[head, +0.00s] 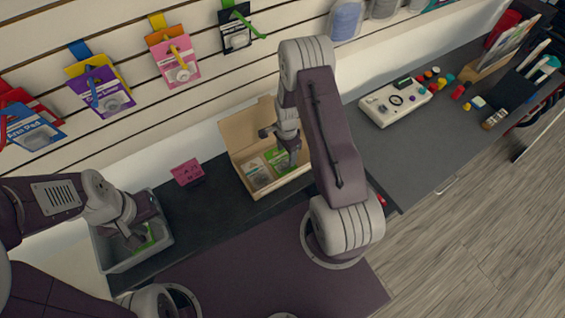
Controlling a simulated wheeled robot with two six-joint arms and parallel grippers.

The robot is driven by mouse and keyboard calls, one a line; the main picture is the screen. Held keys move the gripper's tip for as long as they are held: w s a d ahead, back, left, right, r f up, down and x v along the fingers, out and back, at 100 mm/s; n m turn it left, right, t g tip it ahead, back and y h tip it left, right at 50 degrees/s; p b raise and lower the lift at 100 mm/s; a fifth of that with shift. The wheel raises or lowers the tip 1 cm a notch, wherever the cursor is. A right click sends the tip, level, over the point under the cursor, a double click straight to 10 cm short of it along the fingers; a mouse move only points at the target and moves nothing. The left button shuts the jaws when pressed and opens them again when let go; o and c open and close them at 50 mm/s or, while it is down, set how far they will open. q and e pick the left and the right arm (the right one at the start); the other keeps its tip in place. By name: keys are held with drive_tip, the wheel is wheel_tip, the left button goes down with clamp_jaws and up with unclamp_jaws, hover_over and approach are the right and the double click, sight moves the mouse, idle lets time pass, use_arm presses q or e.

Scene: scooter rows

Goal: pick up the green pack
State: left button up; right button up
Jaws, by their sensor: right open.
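A green pack (279,161) lies in an open cardboard box (233,135) on the dark counter. A brownish pack (257,174) lies to its left in the same box. My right gripper (281,147) is over the box, open, with its fingers just above or at the green pack; contact cannot be told. My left gripper (138,240) reaches into a grey bin (110,260) at the left. A green item (152,236) shows in that bin, partly hidden by the gripper. Whether the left fingers are open or shut is unclear.
A pink sign (186,172) stands on the counter (205,215) between bin and box. Hanging packs line the slatted wall behind. A white device (396,100) and several small colored items are on the grey counter (400,155) at the right.

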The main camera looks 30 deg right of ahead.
sight(286, 161)
wheel_tip(286, 161, down, 4)
drive_tip(key=shift+s+a+f+p, duration=0.1)
drive_tip(key=shift+s+p, duration=0.05)
drive_tip(key=shift+p, duration=0.3)
drive_tip(key=shift+f, duration=0.45)
clamp_jaws()
wheel_tip(286, 161, up, 10)
drive_tip(key=shift+b, duration=0.35)
